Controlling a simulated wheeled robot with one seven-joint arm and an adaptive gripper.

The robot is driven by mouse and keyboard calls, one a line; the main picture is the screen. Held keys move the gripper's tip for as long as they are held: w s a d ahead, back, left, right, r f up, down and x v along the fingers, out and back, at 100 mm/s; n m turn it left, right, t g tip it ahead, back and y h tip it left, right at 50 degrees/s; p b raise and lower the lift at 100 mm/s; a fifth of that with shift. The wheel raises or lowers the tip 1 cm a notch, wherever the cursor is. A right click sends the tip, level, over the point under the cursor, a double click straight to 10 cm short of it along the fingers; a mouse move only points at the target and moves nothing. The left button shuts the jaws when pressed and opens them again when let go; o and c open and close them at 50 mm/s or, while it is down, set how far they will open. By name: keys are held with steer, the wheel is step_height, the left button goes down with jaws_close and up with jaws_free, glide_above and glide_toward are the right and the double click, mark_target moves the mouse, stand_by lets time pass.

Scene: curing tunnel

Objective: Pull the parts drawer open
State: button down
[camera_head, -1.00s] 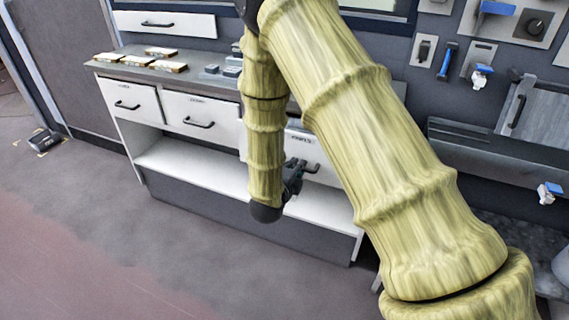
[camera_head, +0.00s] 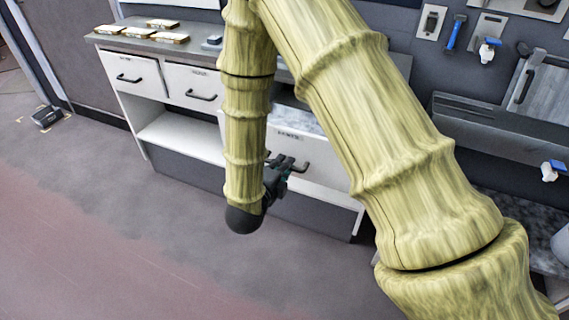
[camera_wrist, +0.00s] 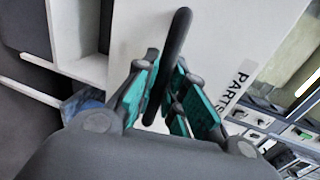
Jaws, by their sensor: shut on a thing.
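The parts drawer (camera_head: 314,157) is the right one of three white drawers under the counter. It stands pulled out, with its open top showing in the head view. In the wrist view its white front (camera_wrist: 225,35) carries the label "PARTS". Its dark bar handle (camera_wrist: 174,50) runs between the teal finger pads of my gripper (camera_wrist: 165,92), which is shut on it. In the head view my gripper (camera_head: 283,168) is at the drawer front, small and partly hidden behind my arm.
Two other drawers, left (camera_head: 133,75) and middle (camera_head: 193,87), are shut. An open white shelf (camera_head: 180,137) lies below them. Several small boxes (camera_head: 165,37) lie on the counter (camera_head: 120,40). The floor (camera_head: 130,215) before the cabinet is clear. A grey bench (camera_head: 500,125) stands at the right.

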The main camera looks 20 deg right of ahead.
steer(key=c, duration=1.5)
jaws_free()
steer(key=v, duration=1.2)
steer(key=shift+r, duration=0.1)
